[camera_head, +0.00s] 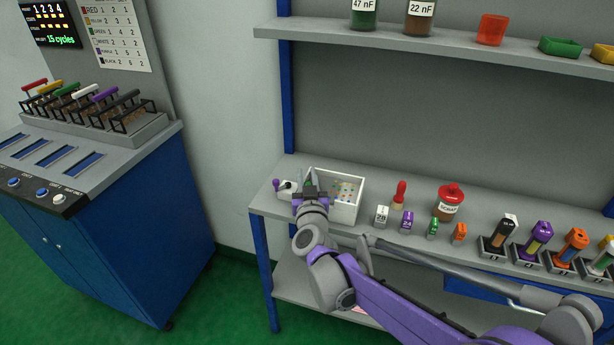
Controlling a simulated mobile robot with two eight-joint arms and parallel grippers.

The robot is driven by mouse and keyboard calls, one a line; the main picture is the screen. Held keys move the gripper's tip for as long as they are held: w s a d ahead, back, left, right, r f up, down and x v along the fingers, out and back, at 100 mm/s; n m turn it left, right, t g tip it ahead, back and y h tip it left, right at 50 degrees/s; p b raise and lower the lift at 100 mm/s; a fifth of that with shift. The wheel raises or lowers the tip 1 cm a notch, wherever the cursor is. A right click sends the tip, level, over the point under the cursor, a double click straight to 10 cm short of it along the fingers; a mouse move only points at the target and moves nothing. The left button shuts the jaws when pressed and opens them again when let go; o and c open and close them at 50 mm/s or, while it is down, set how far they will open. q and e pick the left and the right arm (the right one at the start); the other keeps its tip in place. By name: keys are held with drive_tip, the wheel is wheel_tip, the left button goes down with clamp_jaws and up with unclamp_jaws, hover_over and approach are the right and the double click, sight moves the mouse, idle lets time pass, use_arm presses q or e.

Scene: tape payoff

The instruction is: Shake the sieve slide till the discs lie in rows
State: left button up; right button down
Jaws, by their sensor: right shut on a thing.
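An open white box (346,211) stands at the left end of the bench shelf, with small coloured discs (345,190) showing on its pale floor. The discs look scattered, but they are too small to tell any rows. My right gripper (309,181) is over the box's left end, its fingers pointing away from me and shut on a small part that they mostly hide. I cannot tell that part apart from the sieve slide. A small fitting with a purple knob (277,184) sits just left of the gripper. My left gripper is not in view.
A small red-handled thing (399,194), small numbered blocks (382,216) and a red-lidded jar (450,202) stand right of the box. My right arm crosses in front of the bench (263,200). A blue cabinet (120,240) stands at left, with green floor between.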

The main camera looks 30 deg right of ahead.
idle(0.6)
drive_tip(key=shift+s+d+p, duration=0.35)
drive_tip(key=shift+s+d, duration=0.55)
drive_tip(key=shift+s, duration=0.15)
drive_tip(key=c, duration=0.7)
unclamp_jaws()
drive_tip(key=p+v, duration=0.1)
drive_tip(key=v, duration=0.9)
drive_tip(key=shift+s+a, duration=0.2)
drive_tip(key=shift+s, duration=0.15)
